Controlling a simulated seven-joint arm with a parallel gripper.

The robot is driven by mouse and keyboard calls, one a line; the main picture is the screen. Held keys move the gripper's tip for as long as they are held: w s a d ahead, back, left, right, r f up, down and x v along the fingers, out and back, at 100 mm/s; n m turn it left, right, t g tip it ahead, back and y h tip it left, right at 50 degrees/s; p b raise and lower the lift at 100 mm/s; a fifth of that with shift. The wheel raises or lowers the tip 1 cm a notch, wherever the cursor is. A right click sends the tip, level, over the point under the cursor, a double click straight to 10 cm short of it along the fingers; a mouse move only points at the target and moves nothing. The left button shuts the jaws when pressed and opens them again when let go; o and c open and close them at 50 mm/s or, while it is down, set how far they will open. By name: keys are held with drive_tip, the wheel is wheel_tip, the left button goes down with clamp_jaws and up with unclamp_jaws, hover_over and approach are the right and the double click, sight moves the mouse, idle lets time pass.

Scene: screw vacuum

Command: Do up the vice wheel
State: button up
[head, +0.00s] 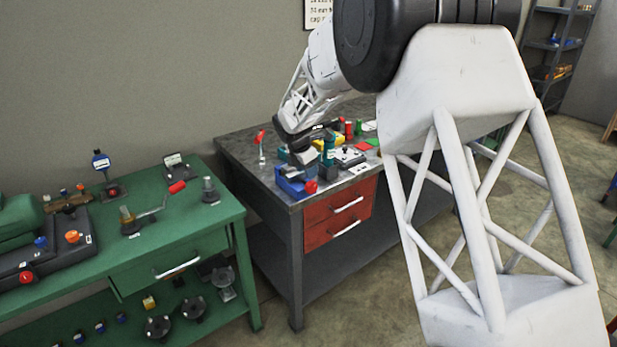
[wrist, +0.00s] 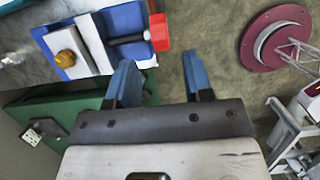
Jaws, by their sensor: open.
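The vice (head: 290,186) is a blue and grey block on the near corner of the grey metal workbench. Its red wheel (head: 311,187) faces the bench's front edge. In the wrist view the vice (wrist: 70,62) is at the upper left, and the red wheel (wrist: 159,32) sits at the end of a dark screw. My gripper (wrist: 158,70) has its two blue fingers apart, with nothing between them. The wheel shows beyond the fingertips, within the gap's width and apart from both.
The grey workbench (head: 240,152) has red drawers (head: 325,201) below. A green bench (head: 205,238) with a red-handled crank (head: 177,187) stands to the left.

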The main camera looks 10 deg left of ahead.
sight(313, 181)
drive_tip(key=shift+s+a+r, duration=0.15)
drive_tip(key=shift+r, duration=0.45)
drive_tip(key=shift+w+d+g+y, duration=0.3)
drive_tip(key=shift+w+d+g, duration=0.15)
drive_tip(key=shift+d+g, duration=0.1)
drive_tip(key=shift+w+d+r+g+y, duration=0.2)
drive_tip(key=shift+w+d+g+y, duration=0.35)
drive_tip(key=shift+y, duration=0.25)
drive_tip(key=shift+f, duration=3.9)
drive_tip(key=shift+c, duration=0.5)
